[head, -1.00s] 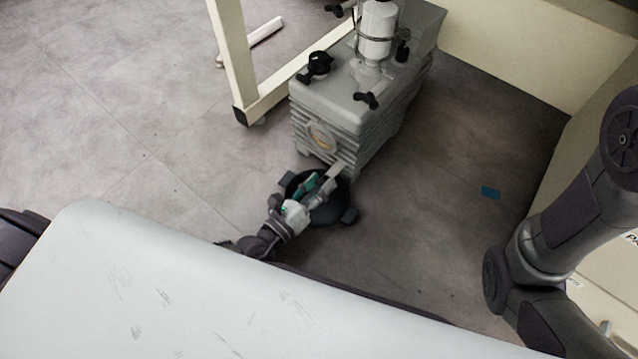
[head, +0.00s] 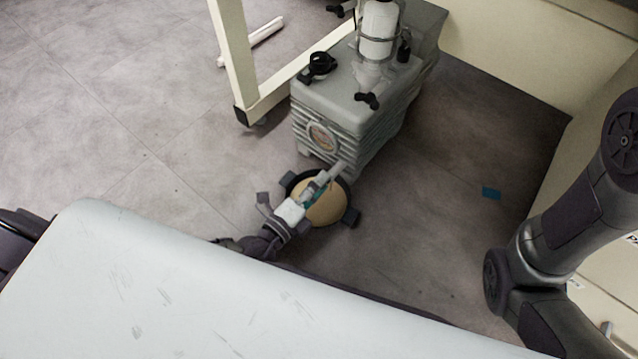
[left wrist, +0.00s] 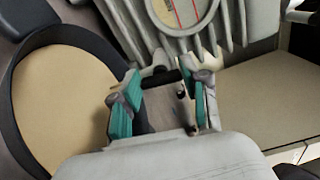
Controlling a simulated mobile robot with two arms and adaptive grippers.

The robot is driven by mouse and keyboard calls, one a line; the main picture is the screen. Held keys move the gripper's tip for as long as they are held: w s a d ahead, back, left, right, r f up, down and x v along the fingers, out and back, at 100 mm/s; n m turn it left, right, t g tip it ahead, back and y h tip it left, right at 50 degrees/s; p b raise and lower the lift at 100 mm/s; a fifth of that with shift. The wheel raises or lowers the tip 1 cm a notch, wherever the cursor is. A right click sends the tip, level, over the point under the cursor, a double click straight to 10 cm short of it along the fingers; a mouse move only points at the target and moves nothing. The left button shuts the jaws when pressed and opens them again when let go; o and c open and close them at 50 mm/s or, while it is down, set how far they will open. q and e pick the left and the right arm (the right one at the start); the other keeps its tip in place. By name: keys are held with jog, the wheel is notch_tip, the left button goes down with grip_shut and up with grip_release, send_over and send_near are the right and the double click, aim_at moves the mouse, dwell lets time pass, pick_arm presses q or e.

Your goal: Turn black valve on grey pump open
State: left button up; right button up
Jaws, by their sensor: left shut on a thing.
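The grey pump (head: 350,95) stands on the floor, with a round gauge-like window (head: 322,137) low on its front face. My left gripper (head: 325,182) reaches to the bottom of that front face. I cannot tell how far the valve is turned. My right gripper is out of view.
A black-rimmed round dish with a tan inside (head: 328,205) lies under my left gripper. Black knobs (head: 321,64) sit on the pump top. A cream frame leg (head: 232,60) stands left of the pump.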

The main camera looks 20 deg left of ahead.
pick_arm(q)
jog(key=shift+w+n, duration=0.1)
jog(key=shift+n, duration=0.5)
jog(key=shift+a, duration=0.1)
jog(key=o, duration=1.1)
jog(key=shift+o, duration=0.2)
jog(key=shift+n, duration=0.3)
notch_tip(320, 180, up, 10)
jog(key=shift+a+f, duration=0.1)
jog(key=shift+f, duration=0.15)
jog(key=shift+r, duration=0.45)
